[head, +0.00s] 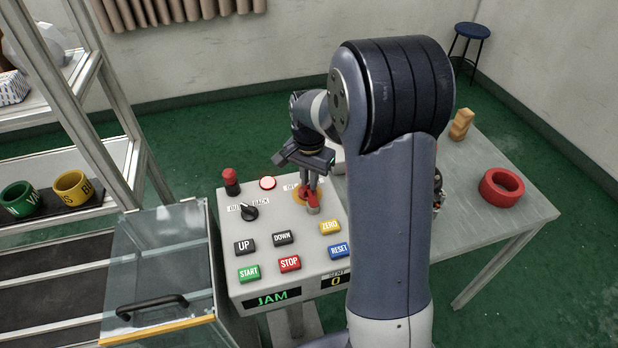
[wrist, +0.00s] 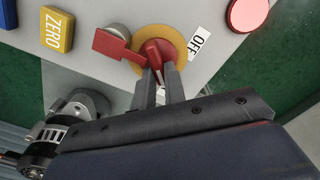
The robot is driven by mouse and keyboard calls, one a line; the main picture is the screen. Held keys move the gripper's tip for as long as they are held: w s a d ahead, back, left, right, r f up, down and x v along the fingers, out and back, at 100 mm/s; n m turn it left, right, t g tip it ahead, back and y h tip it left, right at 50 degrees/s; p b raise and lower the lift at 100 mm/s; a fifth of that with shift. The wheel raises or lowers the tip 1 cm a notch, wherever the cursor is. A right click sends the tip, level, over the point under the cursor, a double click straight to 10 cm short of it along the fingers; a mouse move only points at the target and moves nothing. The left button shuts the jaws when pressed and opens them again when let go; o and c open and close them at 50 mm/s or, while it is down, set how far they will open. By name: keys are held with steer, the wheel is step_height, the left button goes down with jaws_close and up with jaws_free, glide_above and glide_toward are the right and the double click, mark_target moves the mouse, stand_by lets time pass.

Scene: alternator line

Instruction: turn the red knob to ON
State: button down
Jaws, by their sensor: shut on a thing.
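The red knob (wrist: 153,50) sits on a round yellow plate (wrist: 178,40) on the grey control panel. An OFF label (wrist: 198,42) stands beside the plate. My gripper (wrist: 159,74) is shut on the knob, with one finger on each side of it. In the head view my gripper (head: 311,189) reaches down onto the knob, and its fingers hide part of it. A flat red tab (wrist: 110,46) lies beside the knob, by a grey round part (wrist: 118,31). No ON label is readable, and the knob's exact setting is hard to tell.
Around it are a red mushroom button (head: 231,182), a round red lamp (head: 267,183), a black selector (head: 249,212) and several push buttons. The panel display (head: 272,298) reads JAM. A red ring (head: 501,190) lies on the table at right.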

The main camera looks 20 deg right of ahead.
stand_by(0.3)
steer(key=c, duration=1.5)
jaws_free()
steer(key=shift+o, duration=0.2)
steer(key=shift+r, duration=0.1)
step_height(320, 180, up, 11)
steer(key=shift+f, duration=0.2)
step_height(320, 180, down, 11)
steer(key=shift+r, duration=0.15)
